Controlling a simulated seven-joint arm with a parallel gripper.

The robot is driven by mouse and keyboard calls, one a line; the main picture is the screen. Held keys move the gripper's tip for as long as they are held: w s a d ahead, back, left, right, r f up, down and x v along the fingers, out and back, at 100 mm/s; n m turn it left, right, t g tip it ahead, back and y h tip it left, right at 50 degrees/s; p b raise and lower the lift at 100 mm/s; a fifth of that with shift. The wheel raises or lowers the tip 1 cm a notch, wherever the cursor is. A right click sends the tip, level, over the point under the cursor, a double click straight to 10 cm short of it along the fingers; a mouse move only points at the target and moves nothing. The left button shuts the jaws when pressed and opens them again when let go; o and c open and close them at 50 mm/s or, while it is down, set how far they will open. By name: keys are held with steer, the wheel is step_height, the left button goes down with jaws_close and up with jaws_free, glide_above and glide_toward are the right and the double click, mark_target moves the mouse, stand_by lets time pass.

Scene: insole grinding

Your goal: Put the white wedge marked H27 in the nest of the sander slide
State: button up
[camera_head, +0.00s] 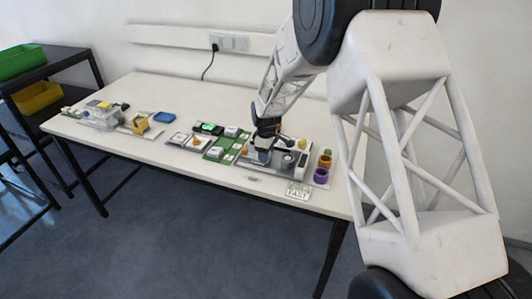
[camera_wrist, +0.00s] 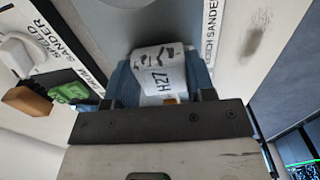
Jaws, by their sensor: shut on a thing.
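The white wedge (camera_wrist: 158,66) marked H27 shows in the wrist view, between the two blue fingers of my gripper (camera_wrist: 160,84). The fingers are shut on its sides, and its marked face is toward the camera. In the head view my gripper (camera_head: 264,156) is low over the left part of the sander station (camera_head: 286,158); the wedge cannot be made out there. The wrist view shows a grey sander surface (camera_wrist: 112,22) beyond the wedge, with drum sander lettering beside it. I cannot pick out the nest or tell whether the wedge touches anything.
A purple cup (camera_head: 321,176) and an orange cup (camera_head: 325,161) stand right of the sander. A printed card (camera_head: 298,190) lies at the front edge. Green boards (camera_head: 217,150) and small parts lie to the left. The table's back strip is clear.

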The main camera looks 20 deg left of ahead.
steer(key=o, duration=1)
steer(key=shift+c, duration=0.2)
steer(key=shift+r, duration=0.15)
steer(key=shift+r, duration=3.3)
